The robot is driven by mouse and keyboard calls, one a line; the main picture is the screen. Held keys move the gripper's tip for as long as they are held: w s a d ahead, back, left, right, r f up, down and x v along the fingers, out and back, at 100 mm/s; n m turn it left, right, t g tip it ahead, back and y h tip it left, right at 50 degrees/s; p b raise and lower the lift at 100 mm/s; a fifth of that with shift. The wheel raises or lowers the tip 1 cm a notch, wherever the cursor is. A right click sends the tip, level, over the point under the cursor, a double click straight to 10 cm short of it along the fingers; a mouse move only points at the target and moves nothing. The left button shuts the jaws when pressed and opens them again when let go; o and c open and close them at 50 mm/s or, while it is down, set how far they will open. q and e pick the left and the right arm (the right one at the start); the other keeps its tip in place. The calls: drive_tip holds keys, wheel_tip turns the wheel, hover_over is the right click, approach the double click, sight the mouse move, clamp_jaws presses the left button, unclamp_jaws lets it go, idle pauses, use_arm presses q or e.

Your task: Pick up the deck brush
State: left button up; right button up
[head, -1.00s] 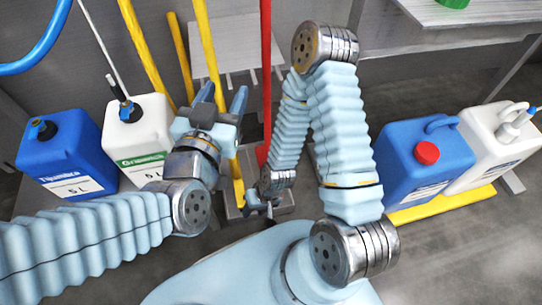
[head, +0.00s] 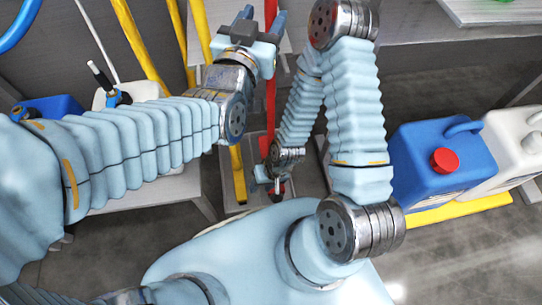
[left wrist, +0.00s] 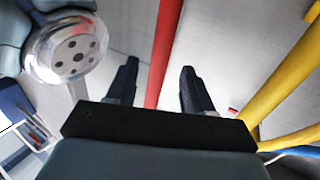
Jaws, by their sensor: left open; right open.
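A long red pole (head: 271,100), which I take to be the deck brush handle, stands upright in the head view. Its lower end is partly hidden by my right arm. My left gripper (head: 262,18) is open, with its fingers on either side of the red pole. My right gripper (head: 270,181) is open and empty, low beside the pole's lower end.
Yellow poles (head: 142,45) stand to the left of the red one; a yellow pole (left wrist: 285,75) is close right in the wrist view. A blue jug (head: 430,165) and a white jug (head: 515,145) stand right. My left arm partly covers the left jugs.

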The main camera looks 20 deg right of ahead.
sight(269, 11)
use_arm(q)
drive_tip(key=x, duration=0.4)
drive_tip(key=shift+w+d+f, duration=0.2)
drive_tip(key=shift+w+d, duration=0.05)
drive_tip(key=shift+c, duration=0.5)
drive_tip(key=shift+r, duration=0.1)
clamp_jaws()
